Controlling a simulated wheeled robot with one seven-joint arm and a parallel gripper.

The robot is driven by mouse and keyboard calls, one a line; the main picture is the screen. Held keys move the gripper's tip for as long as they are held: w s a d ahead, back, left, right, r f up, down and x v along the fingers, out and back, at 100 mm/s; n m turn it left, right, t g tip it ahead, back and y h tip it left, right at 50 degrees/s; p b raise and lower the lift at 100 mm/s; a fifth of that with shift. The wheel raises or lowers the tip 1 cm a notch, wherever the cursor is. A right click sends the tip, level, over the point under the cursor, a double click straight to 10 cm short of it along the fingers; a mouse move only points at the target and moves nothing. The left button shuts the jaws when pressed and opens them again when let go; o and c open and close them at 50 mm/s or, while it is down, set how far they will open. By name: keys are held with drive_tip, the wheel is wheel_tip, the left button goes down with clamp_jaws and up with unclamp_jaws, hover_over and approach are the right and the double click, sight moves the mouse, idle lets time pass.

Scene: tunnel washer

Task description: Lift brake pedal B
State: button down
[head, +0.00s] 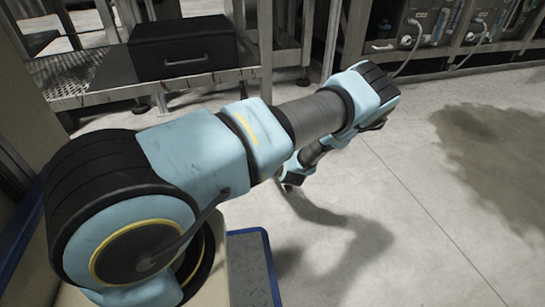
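I cannot make out brake pedal B in the head view. My arm reaches from the lower left across the middle and bends back down at the elbow. My gripper (288,185) is at the far end of the arm, low over the floor and partly hidden behind the forearm. It is too small and dark to see its fingers or whether it holds anything. I see nothing touching it.
A black case with a handle (185,50) sits on a metal grated platform (65,75) at the upper left. Grey labelled units with hoses (410,25) stand on a rack at the upper right. The concrete floor (420,200) at right is clear, with a dark stain.

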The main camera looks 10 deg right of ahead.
drive_tip(key=shift+f, duration=0.1)
drive_tip(key=shift+c, duration=0.8)
unclamp_jaws()
drive_tip(key=p+v, duration=0.4)
drive_tip(key=v, duration=0.6)
drive_tip(key=shift+s+r, duration=0.25)
drive_tip(key=shift+s, duration=0.1)
drive_tip(key=shift+d, duration=0.1)
